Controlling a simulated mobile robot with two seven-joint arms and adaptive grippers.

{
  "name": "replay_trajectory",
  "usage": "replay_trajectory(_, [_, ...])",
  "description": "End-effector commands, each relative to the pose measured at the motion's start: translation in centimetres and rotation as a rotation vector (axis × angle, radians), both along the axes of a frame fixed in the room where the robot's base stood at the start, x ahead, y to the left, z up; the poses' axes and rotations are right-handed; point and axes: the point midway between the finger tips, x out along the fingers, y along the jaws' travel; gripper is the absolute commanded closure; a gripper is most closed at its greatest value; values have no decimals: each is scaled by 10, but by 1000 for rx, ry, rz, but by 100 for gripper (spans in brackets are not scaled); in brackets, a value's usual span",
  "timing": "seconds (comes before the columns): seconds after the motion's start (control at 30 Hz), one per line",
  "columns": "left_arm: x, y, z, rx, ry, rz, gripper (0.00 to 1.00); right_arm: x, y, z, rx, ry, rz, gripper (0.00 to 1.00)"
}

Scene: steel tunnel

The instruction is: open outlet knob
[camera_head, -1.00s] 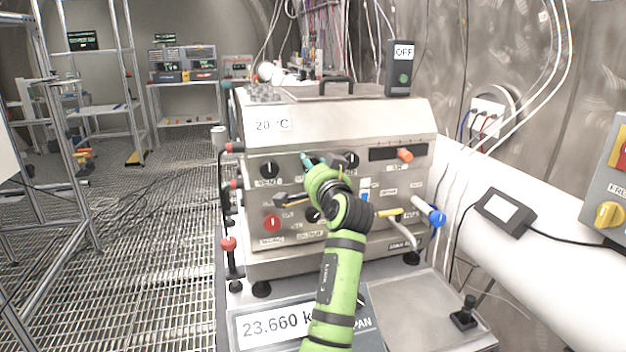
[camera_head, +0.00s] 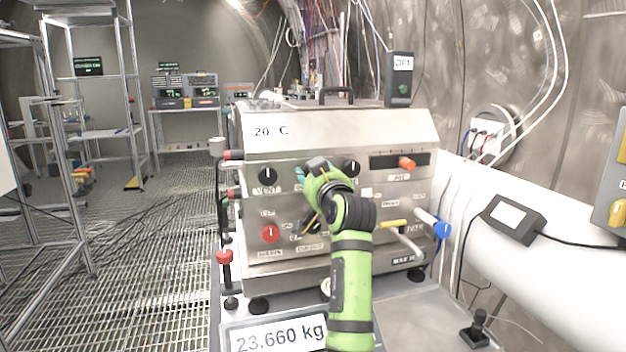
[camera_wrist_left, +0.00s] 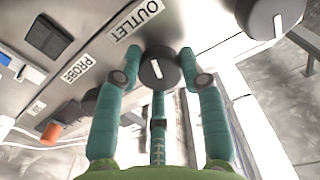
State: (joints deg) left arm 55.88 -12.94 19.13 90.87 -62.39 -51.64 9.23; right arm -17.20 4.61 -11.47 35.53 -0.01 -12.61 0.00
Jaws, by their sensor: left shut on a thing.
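The outlet knob (camera_wrist_left: 150,78) is black and round with a white line, and sits beside the OUTLET label (camera_wrist_left: 136,19) in the left wrist view. My left gripper (camera_wrist_left: 161,66) has teal fingers on both sides of this knob and is shut on it. A third teal finger lies below it in that view. The white line is nearly upright there, slightly tilted. In the head view my left gripper (camera_head: 306,174) is at the front panel of the steel machine (camera_head: 330,130), and hides the outlet knob. My right gripper is not in view.
A VENT knob (camera_head: 266,176) is left of the gripper and another black knob (camera_head: 351,168) is right of it. A red knob (camera_head: 270,233) is lower left. A blue-ended handle (camera_head: 441,229) juts out at right. The grated floor at left is open.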

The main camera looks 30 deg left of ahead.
Motion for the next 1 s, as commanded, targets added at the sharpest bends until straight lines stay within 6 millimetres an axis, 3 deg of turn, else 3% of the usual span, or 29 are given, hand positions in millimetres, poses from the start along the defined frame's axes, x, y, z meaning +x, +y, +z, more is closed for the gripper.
replay_trajectory(0.57, [0,0,3,-17,-31,0,92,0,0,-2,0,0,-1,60])
replay_trajectory(0.6, [0,0,3,-17,-31,0,52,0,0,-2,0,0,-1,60])
replay_trajectory(0.63, [0,0,3,-17,-30,0,40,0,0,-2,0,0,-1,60])
replay_trajectory(0.67, [0,0,3,-17,-30,0,36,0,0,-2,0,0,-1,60])
replay_trajectory(1.0, [0,0,3,-19,-27,0,36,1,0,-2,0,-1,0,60])
